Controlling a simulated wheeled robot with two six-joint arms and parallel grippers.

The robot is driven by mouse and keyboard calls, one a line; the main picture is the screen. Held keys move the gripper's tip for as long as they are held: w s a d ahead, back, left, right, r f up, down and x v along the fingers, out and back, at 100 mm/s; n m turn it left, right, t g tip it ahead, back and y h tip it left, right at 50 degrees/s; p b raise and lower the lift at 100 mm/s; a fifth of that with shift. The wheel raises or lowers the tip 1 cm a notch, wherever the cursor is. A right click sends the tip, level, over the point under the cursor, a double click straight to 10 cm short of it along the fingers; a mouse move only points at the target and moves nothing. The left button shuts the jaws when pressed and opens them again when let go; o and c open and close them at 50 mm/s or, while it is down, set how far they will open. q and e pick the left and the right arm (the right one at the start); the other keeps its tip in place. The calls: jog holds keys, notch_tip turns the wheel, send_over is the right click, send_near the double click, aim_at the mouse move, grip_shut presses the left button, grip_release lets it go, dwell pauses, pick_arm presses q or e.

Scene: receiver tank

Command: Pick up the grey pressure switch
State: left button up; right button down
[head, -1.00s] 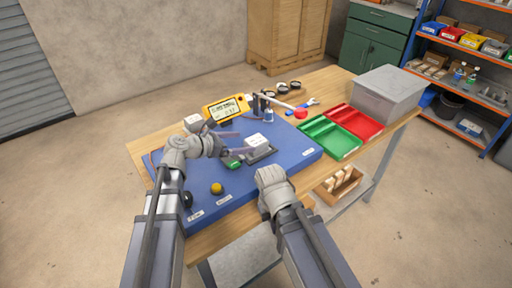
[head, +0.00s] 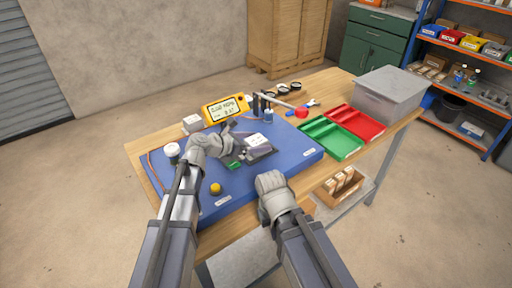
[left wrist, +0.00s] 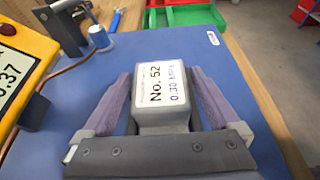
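The grey pressure switch (head: 258,141) sits on a dark base on the blue mat (head: 290,165). In the left wrist view the pressure switch (left wrist: 162,90) has a white label reading "No. 52" and "0.30 MPa". My left gripper (left wrist: 160,78) is open, with one purple finger on each side of the switch and small gaps beside it. In the head view my left gripper (head: 245,138) reaches the switch from the left, and its fingers are partly hard to make out. My right gripper (head: 270,182) is over the mat's front edge; its fingertips are hidden.
A yellow meter (head: 226,109) stands behind the switch, left of a blue-and-white fitting (head: 268,115). A green tray (head: 332,138) and a red tray (head: 355,121) lie to the right, before a grey bin (head: 388,92).

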aim_at(256, 140)
pick_arm(q)
grip_shut()
dwell(0.6)
jog(key=shift+r, duration=0.1)
notch_tip(256, 140, up, 12)
jog(key=p, duration=1.1)
jog(key=shift+p, duration=0.4)
